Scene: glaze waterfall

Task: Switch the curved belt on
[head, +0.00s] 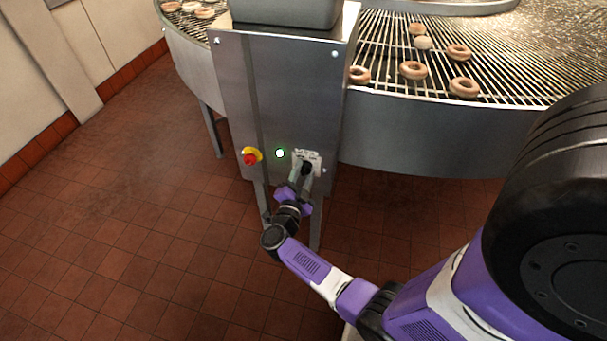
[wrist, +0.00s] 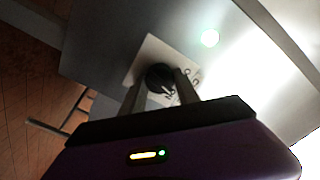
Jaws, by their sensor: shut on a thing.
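A black rotary switch knob (wrist: 160,76) sits on a pale label plate (wrist: 146,54) on the front of a steel control cabinet (head: 285,95). In the head view the plate (head: 313,156) is at the cabinet's lower right. My gripper (head: 303,171) is at the knob, and in the wrist view its two fingers (wrist: 159,88) are shut on the knob, one on each side. A green-white lamp (head: 280,153) glows left of the plate; it also shows in the wrist view (wrist: 209,38). The curved belt (head: 385,75) is a wire mesh beside the cabinet. The knob's exact angle is hard to read.
A red emergency button on a yellow base (head: 251,157) is left of the lamp. Several ring doughnuts (head: 413,70) lie on the belt. A grey box (head: 285,12) tops the cabinet. The tiled floor (head: 130,230) at the left is clear.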

